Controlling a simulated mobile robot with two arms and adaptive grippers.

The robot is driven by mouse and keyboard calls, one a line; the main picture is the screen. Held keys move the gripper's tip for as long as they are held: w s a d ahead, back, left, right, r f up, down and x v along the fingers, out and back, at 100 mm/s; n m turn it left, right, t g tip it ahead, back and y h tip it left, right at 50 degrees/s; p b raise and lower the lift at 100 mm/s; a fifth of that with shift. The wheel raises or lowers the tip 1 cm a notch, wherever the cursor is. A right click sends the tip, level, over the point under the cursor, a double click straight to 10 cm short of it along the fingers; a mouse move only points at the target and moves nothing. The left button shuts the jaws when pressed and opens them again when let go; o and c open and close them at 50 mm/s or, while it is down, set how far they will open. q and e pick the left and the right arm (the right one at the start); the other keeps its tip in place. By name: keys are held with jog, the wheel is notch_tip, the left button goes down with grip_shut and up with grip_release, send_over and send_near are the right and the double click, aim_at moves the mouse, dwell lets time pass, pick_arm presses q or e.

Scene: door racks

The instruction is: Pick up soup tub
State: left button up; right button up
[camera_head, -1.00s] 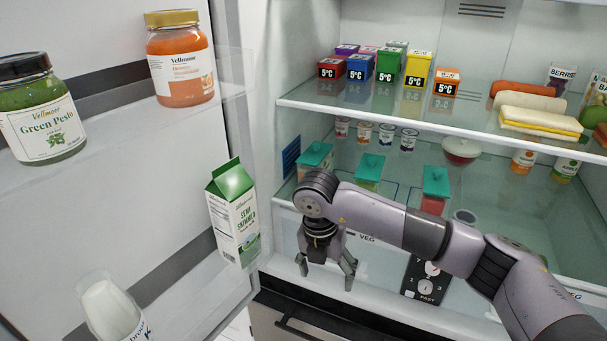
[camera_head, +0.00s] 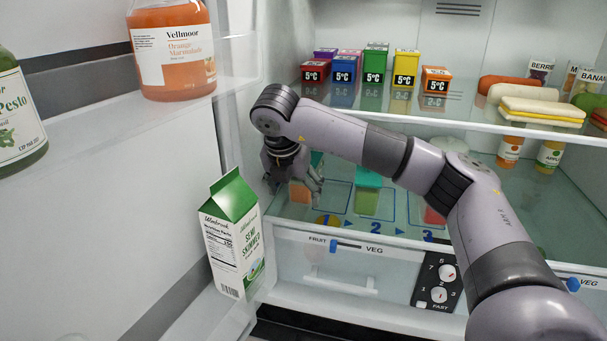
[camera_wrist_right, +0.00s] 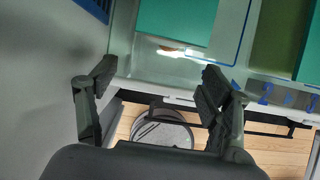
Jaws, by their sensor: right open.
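Soup tubs stand on the lower glass shelf of the fridge. The left tub (camera_head: 300,193), orange-bodied, is partly hidden behind my right gripper (camera_head: 294,186). The middle tub (camera_head: 368,198) is green with a teal lid. The right tub (camera_head: 432,215) is reddish and mostly hidden by my arm. My right gripper is open and empty, in front of the left tub. In the right wrist view, a teal lid (camera_wrist_right: 178,18) lies ahead of the open fingers (camera_wrist_right: 160,80), apart from them. My left gripper is not in view.
The open door at left holds a milk carton (camera_head: 233,235) and a marmalade jar (camera_head: 172,50). A drawer with a control panel (camera_head: 437,282) lies below. The fridge side wall is close left of the gripper.

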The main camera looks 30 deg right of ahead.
aim_at(302, 187)
jog(key=shift+w+d, duration=0.45)
jog(key=shift+d, duration=0.05)
jog(key=shift+w+d+r+p, duration=0.1)
jog(key=shift+w+d+p, duration=0.1)
jog(key=shift+d+p, duration=0.1)
jog(key=shift+w+d+r+p, duration=0.1)
jog(key=shift+w+d+p, duration=0.55)
jog(key=shift+w+d, duration=0.25)
jog(key=p+x, duration=0.1)
jog(key=x, duration=0.1)
jog(key=shift+d+f, duration=0.2)
jog(key=shift+d, duration=0.05)
jog(key=shift+w+d+f, duration=0.1)
jog(key=shift+w+f, duration=0.05)
jog(key=shift+f, duration=0.3)
jog(key=c, duration=1.6)
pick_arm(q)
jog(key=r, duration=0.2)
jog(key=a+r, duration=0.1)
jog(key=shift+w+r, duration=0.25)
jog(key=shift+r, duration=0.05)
pick_arm(e)
jog(key=shift+c, duration=0.2)
jog(key=shift+r, duration=0.1)
